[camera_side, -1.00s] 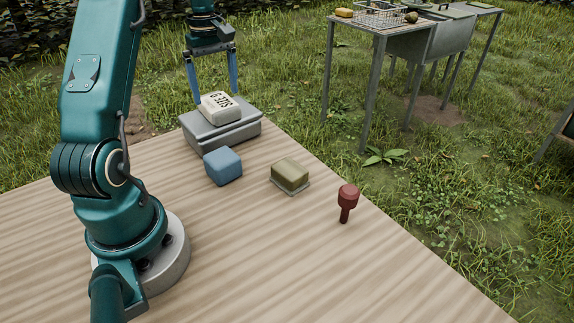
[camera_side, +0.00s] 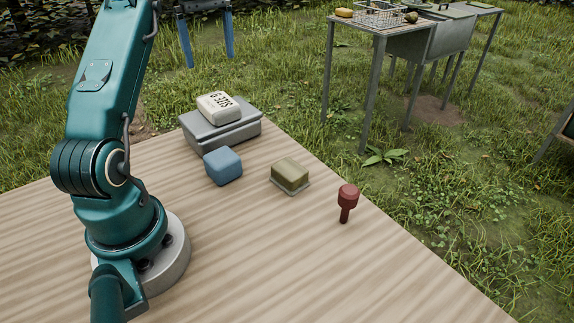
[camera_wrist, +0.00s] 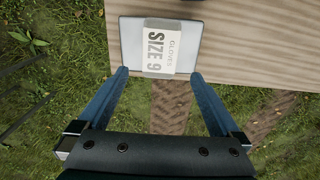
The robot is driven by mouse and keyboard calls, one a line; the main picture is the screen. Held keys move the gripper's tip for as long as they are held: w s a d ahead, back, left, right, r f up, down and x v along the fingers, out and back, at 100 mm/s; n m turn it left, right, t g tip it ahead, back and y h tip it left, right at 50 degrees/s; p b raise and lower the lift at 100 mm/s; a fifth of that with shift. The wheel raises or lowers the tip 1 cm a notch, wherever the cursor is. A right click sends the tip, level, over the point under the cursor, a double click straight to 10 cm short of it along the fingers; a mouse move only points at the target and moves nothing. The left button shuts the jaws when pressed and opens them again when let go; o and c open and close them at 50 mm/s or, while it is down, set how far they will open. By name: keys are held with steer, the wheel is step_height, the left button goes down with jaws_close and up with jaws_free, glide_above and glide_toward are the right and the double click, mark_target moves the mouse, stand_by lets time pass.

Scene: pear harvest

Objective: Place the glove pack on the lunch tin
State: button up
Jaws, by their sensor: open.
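The glove pack (camera_side: 218,106) is a cream block printed "SIZE 9". It lies flat on top of the grey lunch tin (camera_side: 242,133), toward the tin's back left in the side view. In the wrist view the glove pack (camera_wrist: 161,50) rests on the tin's pale lid (camera_wrist: 131,45), within its edges at the sides. My gripper (camera_side: 208,62) is open and empty, raised well above the pack. In the wrist view the blue fingers of my gripper (camera_wrist: 160,75) are spread wide, with nothing between them.
A blue block (camera_side: 222,166), an olive block on a thin base (camera_side: 290,176) and a dark red knobbed tool (camera_side: 347,202) stand on the wooden table (camera_side: 300,270). The table's front is clear. A metal side table (camera_side: 375,28) with a wire basket stands beyond on grass.

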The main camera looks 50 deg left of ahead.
steer(key=w+d+r+m+t+y, duration=0.1)
steer(key=d+r+m, duration=0.1)
steer(key=d+m, duration=0.35)
steer(key=d+r+m+t, duration=0.1)
steer(key=d+r+m, duration=0.2)
steer(key=d, duration=0.6)
steer(key=s+d+f+m+t, duration=0.1)
steer(key=s+d+f+m, duration=0.3)
steer(key=s+d, duration=0.1)
steer(key=s+d+f+m+t+h, duration=0.1)
steer(key=s+d+f+m, duration=0.3)
steer(key=d, duration=0.4)
steer(key=shift+s+d+f+m+t, duration=0.35)
steer(key=shift+s+m+t, duration=0.45)
steer(key=shift+s, duration=0.3)
